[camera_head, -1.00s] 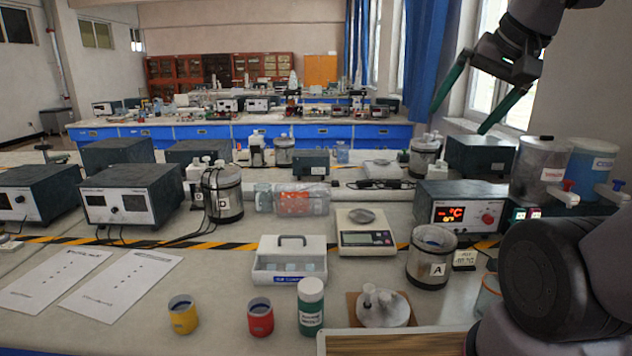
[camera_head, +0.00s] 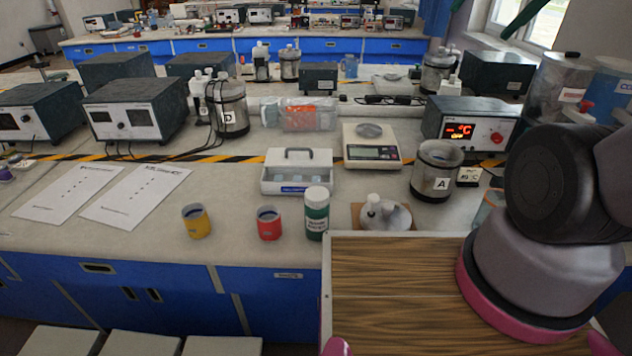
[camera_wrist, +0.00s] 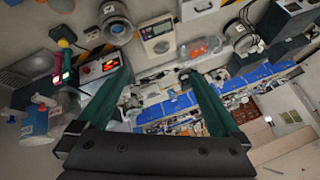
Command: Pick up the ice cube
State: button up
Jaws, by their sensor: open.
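A white box (camera_head: 275,187) with a handle on its lid and a blue label on its front stands on the bench, middle of the head view. Pale bluish cube-like pieces (camera_head: 297,178) show through its front; they look like ice cubes, but are too small to tell apart clearly. My gripper (camera_wrist: 157,64) is open and empty, its two green fingers spread in the wrist view. It is raised high above the bench, far from the box. In the head view only bits of the green fingers (camera_head: 526,18) show at the top right.
A yellow cup (camera_head: 196,221), a red cup (camera_head: 269,224) and a green-labelled jar (camera_head: 316,214) stand in front of the box. A scale (camera_head: 371,152) and metal container A (camera_head: 434,175) stand to its right. Paper sheets (camera_head: 134,198) lie left.

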jog(key=c, duration=0.4)
jog(key=w+a+f+n+g+h, duration=0.1)
jog(key=w+a+f+n+g, duration=0.1)
jog(key=w+a+f+n, duration=0.35)
jog(key=w+a+f+n+g, duration=0.1)
jog(key=w+a+f+n, duration=0.15)
jog(key=w+n, duration=0.55)
jog(key=w+a+f+n+g+h, duration=0.1)
jog(key=w+a+f+n+g, duration=0.15)
jog(key=w+f+n, duration=0.5)
jog(key=a+f+n, duration=0.5)
jog(key=f+n, duration=0.1)
jog(key=f, duration=0.3)
jog(key=w+a+f+n+g, duration=0.1)
jog(key=a+f+n, duration=0.5)
jog(key=f, duration=0.3)
jog(key=w+a+f+n, duration=0.1)
jog(key=a+f+n, duration=0.4)
jog(key=f+n, duration=0.2)
notch_tip(320, 180, down, 2)
jog(key=shift+a+f+n+g, duration=0.1)
jog(key=shift+a+n+g, duration=0.05)
jog(key=shift+n+g, duration=0.2)
jog(key=shift+s+f, duration=0.1)
jog(key=shift+f, duration=2.7)
